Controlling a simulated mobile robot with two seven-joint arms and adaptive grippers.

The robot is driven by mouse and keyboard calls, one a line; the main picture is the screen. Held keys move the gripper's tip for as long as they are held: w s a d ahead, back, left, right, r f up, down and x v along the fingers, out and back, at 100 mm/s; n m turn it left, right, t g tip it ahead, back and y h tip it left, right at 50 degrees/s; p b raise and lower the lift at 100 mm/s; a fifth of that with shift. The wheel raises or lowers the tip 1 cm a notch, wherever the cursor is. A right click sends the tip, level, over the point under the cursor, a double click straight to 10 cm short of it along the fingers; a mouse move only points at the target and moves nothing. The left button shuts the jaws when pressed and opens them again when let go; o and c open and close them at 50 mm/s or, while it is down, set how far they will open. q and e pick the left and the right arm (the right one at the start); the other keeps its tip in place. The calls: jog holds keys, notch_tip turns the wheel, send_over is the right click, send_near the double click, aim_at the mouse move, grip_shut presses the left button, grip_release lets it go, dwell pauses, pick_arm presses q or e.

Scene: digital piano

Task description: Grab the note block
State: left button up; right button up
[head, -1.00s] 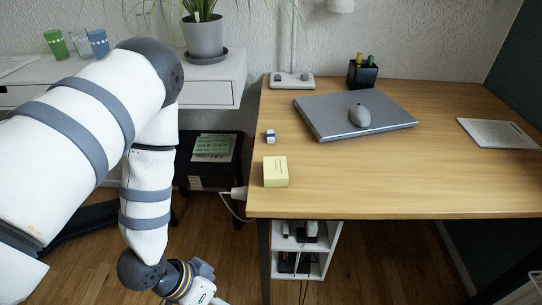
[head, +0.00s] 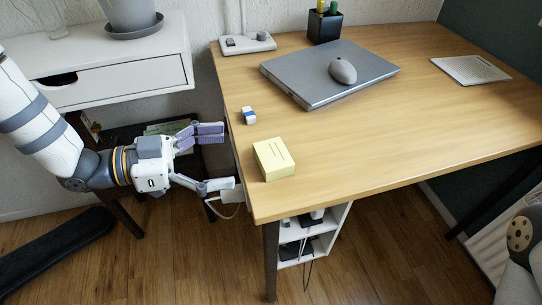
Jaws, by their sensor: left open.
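The note block (head: 274,160) is a pale yellow block with thin dark lines on its top. It sits on the wooden desk (head: 380,140) near its left edge. My left gripper (head: 223,157) is left of the block, just outside the desk's left edge. Its fingers are spread apart and point right towards the block, with nothing between them. A gap separates the fingers from the block. My right gripper is not in view.
A blue and white eraser (head: 249,116) lies behind the block. Farther back are a closed laptop (head: 310,85) with a mouse (head: 343,71), a power strip (head: 248,43) and a pen holder (head: 325,27). The desk right of the block is clear.

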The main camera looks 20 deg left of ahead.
aim_at(262, 156)
pick_arm(q)
jog(key=x, duration=0.5)
jog(key=b+x, duration=0.1)
jog(key=x, duration=0.2)
jog(key=shift+s+d+f, duration=0.2)
jog(key=shift+d+f, duration=0.05)
jog(key=shift+f, duration=0.05)
jog(key=c, duration=1.3)
